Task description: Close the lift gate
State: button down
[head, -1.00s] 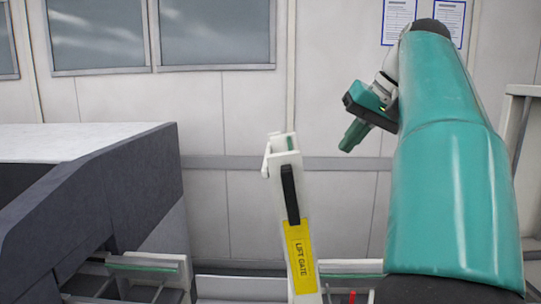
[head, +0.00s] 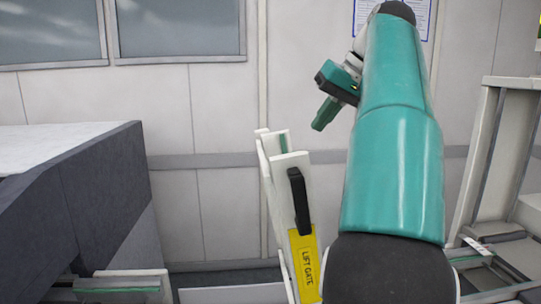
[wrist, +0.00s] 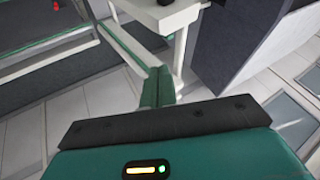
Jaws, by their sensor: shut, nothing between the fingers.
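The lift gate (head: 286,172) is a narrow white bar standing raised and slightly tilted near the middle of the head view. It carries a black handle (head: 299,202) and a yellow "LIFT GATE" label (head: 304,266). Its lower end is hidden, partly by my arm. My gripper (head: 320,119) is green and black, shut and empty, and shows up and to the right of the gate's top, apart from the handle. In the wrist view my gripper (wrist: 158,86) has its green fingers together, with nothing between them. I cannot tell whether the white part beyond them is the gate.
A dark grey unit with a pale top (head: 95,180) stands at the left. A white rail with a green strip (head: 118,286) sits low in front of it. A white frame (head: 492,150) stands at the right. A panelled wall (head: 215,100) closes the back.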

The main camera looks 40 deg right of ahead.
aim_at(279, 157)
jog(key=x, duration=0.3)
jog(key=a+x, duration=0.1)
jog(key=x, duration=0.3)
jog(key=a+x, duration=0.1)
jog(key=x, duration=0.3)
jog(key=shift+w+a+r, duration=0.15)
jog(key=shift+w+r, duration=0.1)
jog(key=shift+w, duration=0.05)
jog(key=shift+w+a+f, duration=0.15)
jog(key=shift+w+a, duration=0.2)
jog(key=shift+w, duration=0.05)
jog(key=shift+a, duration=0.15)
